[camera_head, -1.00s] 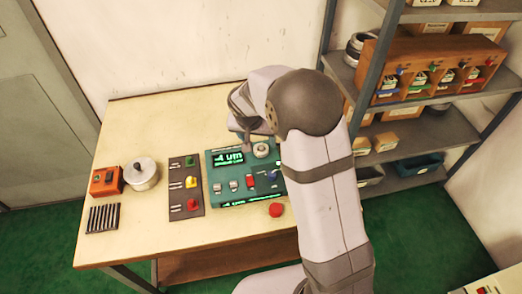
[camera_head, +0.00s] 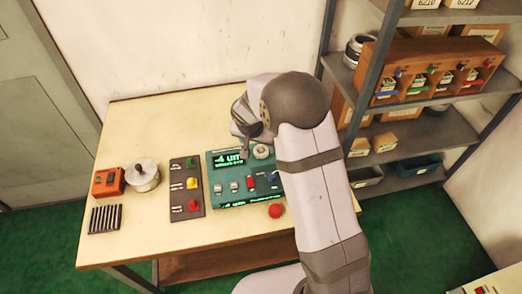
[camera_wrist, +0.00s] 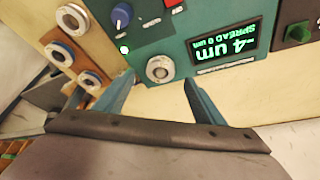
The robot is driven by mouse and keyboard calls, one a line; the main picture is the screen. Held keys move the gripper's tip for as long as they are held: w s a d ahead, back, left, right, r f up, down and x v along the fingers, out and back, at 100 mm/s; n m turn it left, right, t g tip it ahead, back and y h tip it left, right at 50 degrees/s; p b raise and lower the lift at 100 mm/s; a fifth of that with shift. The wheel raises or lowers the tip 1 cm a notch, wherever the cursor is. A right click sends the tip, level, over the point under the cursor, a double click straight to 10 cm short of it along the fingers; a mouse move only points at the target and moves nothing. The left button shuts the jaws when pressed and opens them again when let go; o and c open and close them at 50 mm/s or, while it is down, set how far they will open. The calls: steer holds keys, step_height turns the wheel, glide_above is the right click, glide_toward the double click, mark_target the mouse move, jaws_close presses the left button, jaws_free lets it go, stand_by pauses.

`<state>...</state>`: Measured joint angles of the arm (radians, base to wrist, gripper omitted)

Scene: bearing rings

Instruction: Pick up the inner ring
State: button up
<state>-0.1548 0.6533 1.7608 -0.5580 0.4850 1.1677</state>
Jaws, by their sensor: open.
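A pale metal ring-shaped piece (camera_wrist: 159,69) sits on the teal gauge panel (camera_wrist: 150,45) beside its lit display. It also shows in the head view (camera_head: 262,151). I cannot tell for sure whether it is the inner ring. My gripper (camera_wrist: 158,79) is open, its two teal fingers spread to either side of the piece in the picture. Nothing shows between the fingers except this piece, and I cannot tell the height between them. In the head view my arm partly hides the gripper.
A wooden board (camera_wrist: 74,60) with several rings on round seats stands left in the wrist view. A dark button strip (camera_head: 186,188), an orange box (camera_head: 107,182) and a silver lidded pot (camera_head: 143,175) stand left of the panel.

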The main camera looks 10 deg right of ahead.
steer(key=shift+p+x, duration=0.6)
steer(key=shift+x, duration=1.4)
steer(key=shift+s+a, duration=0.1)
steer(key=c, duration=1.4)
step_height(320, 180, up, 10)
steer(key=b, duration=0.2)
steer(key=p, duration=0.4)
glide_above(261, 150)
steer(key=shift+s+a+f, duration=0.15)
steer(key=shift+f, duration=0.95)
steer(key=shift+s+a+f, duration=0.1)
steer(key=shift+s+f, duration=0.05)
steer(key=shift+f, duration=0.9)
